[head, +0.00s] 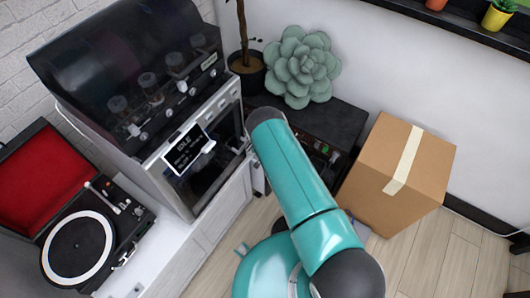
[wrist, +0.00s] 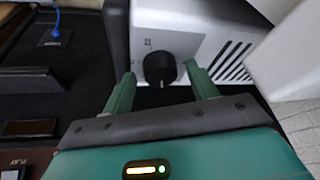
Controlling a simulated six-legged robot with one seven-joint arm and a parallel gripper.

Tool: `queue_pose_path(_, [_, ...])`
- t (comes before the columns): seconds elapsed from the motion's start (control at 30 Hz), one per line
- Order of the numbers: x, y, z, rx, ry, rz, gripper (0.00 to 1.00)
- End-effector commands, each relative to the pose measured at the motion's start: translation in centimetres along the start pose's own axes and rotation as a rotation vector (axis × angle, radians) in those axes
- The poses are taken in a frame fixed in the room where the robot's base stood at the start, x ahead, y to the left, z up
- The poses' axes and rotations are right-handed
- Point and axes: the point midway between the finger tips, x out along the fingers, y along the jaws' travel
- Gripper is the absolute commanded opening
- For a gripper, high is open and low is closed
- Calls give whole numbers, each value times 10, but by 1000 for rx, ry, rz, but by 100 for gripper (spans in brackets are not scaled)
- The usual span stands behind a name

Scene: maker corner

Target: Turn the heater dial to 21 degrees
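The heater dial (wrist: 160,67) is a round black knob on the white front of the heater (wrist: 200,45), in the upper middle of the wrist view. Faint dark markings show just above the dial, too small to read, so I cannot tell its setting. My gripper (wrist: 160,72) is open, with one green finger on each side of the dial and a gap on both sides. I cannot tell how far the fingertips reach along the knob. In the head view my teal arm hides the gripper, and I cannot make out the dial.
Dark vent slots (wrist: 232,60) lie right of the dial. A cardboard box (head: 400,165) stands right of my arm. A large cabinet-like machine (head: 150,130) and a record player (head: 85,240) stand left. A green succulent (head: 300,68) is behind. Wooden floor (head: 440,260) is clear at the lower right.

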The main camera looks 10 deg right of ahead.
Motion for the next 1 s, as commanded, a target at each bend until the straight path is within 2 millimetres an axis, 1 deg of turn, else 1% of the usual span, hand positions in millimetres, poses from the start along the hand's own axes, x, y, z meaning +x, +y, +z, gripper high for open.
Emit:
queue_pose_path(0.2, [0,0,-1,-3,0,-2,59])
queue_pose_path(0.37, [0,2,0,-39,-6,-18,59])
queue_pose_path(0.57, [0,3,-1,-157,-13,-70,59])
queue_pose_path(1.0, [1,4,-2,-492,-31,-206,59])
